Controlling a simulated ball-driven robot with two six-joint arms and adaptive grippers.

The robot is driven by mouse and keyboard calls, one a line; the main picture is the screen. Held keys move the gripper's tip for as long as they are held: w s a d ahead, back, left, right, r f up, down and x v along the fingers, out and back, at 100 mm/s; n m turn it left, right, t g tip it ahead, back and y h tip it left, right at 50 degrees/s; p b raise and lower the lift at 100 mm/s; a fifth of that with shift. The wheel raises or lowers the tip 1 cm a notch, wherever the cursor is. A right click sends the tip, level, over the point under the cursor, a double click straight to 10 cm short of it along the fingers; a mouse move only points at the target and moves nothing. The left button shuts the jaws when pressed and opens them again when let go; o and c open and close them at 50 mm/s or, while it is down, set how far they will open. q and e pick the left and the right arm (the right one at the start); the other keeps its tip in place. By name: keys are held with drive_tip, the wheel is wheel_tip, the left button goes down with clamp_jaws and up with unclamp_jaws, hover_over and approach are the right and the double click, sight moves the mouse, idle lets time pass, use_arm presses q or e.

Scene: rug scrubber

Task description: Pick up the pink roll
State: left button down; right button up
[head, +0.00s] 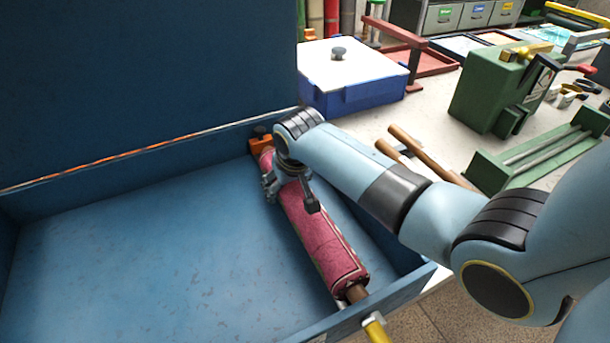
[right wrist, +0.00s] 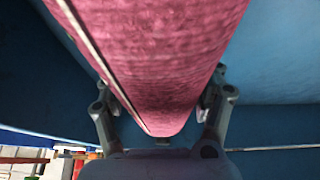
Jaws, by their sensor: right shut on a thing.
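The pink roll (head: 320,238) lies slantwise in the blue bin (head: 130,255), along its right side in the head view. A brown core end shows at its near end. My right gripper (head: 290,195) is over the upper part of the roll, with its fingers around it. In the right wrist view the pink roll (right wrist: 160,60) fills the middle, and the fingers of my right gripper (right wrist: 160,112) stand on both sides of it, shut on it. Whether the roll touches the bin floor is hard to tell. My left gripper does not show.
A blue box with a white lid (head: 345,65) stands behind the bin. A green machine (head: 500,90) and a green frame (head: 535,155) stand on the right. Wooden handles (head: 425,155) lie behind my right arm. The bin's left floor is clear.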

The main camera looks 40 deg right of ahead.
drive_tip(key=c, duration=0.7)
drive_tip(key=shift+c, duration=0.2)
drive_tip(key=shift+w+r, duration=0.1)
drive_tip(key=shift+r, duration=0.05)
